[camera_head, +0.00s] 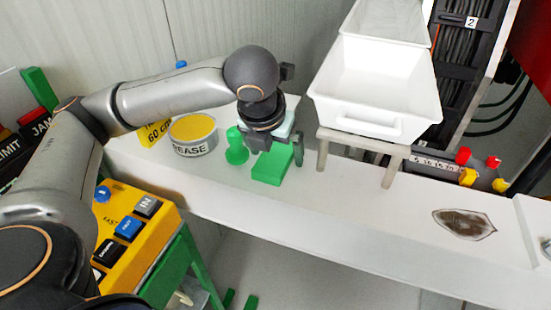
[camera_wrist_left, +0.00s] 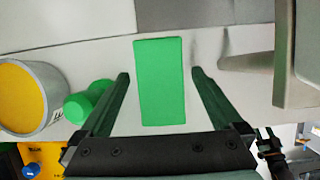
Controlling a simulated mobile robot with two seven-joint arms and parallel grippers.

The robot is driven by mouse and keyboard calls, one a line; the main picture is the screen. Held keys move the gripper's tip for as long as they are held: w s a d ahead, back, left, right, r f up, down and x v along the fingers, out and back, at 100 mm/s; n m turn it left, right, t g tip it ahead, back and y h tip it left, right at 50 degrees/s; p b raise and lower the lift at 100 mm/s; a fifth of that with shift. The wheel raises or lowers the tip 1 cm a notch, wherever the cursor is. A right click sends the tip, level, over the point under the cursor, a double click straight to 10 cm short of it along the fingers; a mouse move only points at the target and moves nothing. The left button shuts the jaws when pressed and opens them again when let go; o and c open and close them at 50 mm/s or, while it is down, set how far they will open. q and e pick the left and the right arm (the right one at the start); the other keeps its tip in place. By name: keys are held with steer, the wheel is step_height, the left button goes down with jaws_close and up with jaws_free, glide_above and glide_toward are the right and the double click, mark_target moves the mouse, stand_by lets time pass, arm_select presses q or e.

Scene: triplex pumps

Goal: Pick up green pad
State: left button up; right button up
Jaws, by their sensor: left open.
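The green pad (camera_head: 271,167) is a flat rectangular block lying on the white ledge. In the left wrist view the green pad (camera_wrist_left: 160,80) lies between and beyond the two fingertips, with white surface visible on both sides. My left gripper (camera_head: 277,152) is over the pad from behind, fingers pointing down, and it is open and empty. In the left wrist view its fingers (camera_wrist_left: 158,74) stand either side of the pad, apart from it. The pad's far part is partly hidden by the gripper in the head view. My right gripper is not in view.
A green knobbed piece (camera_head: 236,147) stands just left of the pad, beside a grease tin (camera_head: 193,134). A white bin (camera_head: 376,85) on a metal stand (camera_head: 362,140) is to the right. A dark stain (camera_head: 464,223) marks the ledge further right. A yellow button box (camera_head: 140,231) is front left.

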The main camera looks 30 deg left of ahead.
arm_select(q)
steer(key=shift+f+p, duration=0.15)
steer(key=shift+p, duration=0.2)
steer(key=shift+c, duration=0.2)
steer(key=c, duration=1.3)
